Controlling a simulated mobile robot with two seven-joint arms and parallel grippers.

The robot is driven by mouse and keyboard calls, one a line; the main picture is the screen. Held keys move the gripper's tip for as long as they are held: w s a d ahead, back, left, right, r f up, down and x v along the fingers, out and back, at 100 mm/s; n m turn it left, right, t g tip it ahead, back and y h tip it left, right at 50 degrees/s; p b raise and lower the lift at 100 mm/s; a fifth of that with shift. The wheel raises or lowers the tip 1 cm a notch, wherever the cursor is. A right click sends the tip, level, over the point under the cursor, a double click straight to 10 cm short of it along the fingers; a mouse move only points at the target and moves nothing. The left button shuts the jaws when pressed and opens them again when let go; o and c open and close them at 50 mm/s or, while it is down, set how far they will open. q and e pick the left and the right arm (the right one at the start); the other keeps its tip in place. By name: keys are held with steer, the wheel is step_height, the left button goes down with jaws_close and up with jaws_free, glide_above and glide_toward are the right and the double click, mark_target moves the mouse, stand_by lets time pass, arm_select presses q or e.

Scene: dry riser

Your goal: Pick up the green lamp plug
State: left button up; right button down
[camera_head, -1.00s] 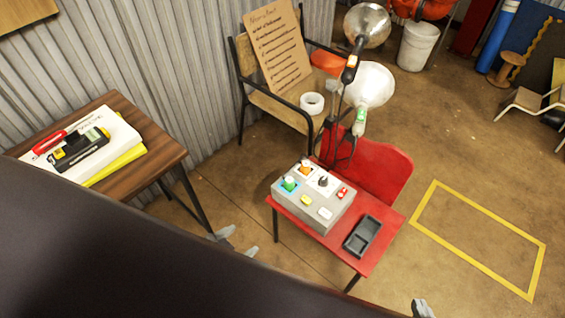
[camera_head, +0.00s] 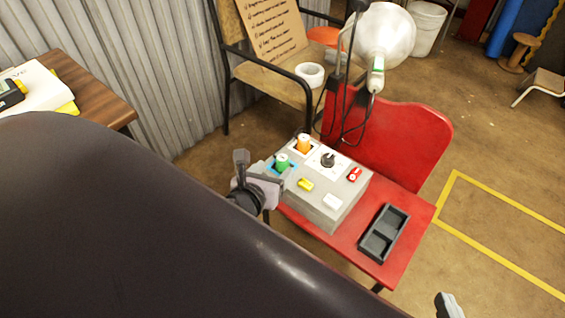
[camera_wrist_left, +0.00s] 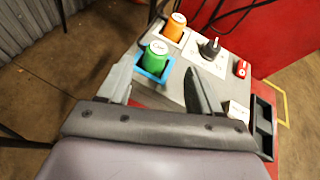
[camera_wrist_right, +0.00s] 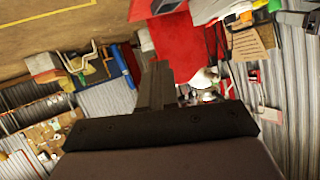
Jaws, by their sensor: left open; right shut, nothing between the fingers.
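The green lamp plug (camera_head: 282,162) stands upright in a blue-rimmed socket at the left corner of the grey box (camera_head: 330,208). In the left wrist view, the green plug (camera_wrist_left: 157,57) shows ahead, between and just beyond the fingertips. My left gripper (camera_head: 260,173) is open and empty beside the box, just left of the plug. In the left wrist view its two fingers (camera_wrist_left: 160,80) are spread apart. My right gripper (camera_wrist_right: 156,80) is shut and empty, away from the box; only its tip (camera_head: 448,305) shows at the lower right of the head view.
An orange plug (camera_head: 304,144), a black knob (camera_head: 328,160), a red switch (camera_head: 354,174) and a yellow button (camera_head: 305,185) are close by on the box. A black tray (camera_head: 384,234) lies on the red seat (camera_head: 415,215). A lamp (camera_head: 385,35) and dark cables stand behind.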

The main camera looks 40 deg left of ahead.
mark_target(280, 162)
arm_select(q)
steer(key=shift+w+a+f+m+b, duration=0.2)
steer(key=shift+w+f+m+b, duration=0.1)
steer(key=shift+w+m+b, duration=0.15)
steer(key=b+x, duration=0.2)
steer(key=x, duration=0.3)
steer(key=shift+w+a+b, duration=0.1)
steer(key=shift+w+b, duration=0.15)
steer(key=shift+b, duration=0.1)
steer(key=shift+w+a, duration=0.15)
steer(key=shift+w, duration=0.4)
steer(key=c, duration=1)
arm_select(e)
steer(key=a, duration=0.1)
steer(key=a+y, duration=0.1)
steer(key=a+f+y, duration=0.1)
steer(key=shift+w+m, duration=0.3)
steer(key=shift+w, duration=0.1)
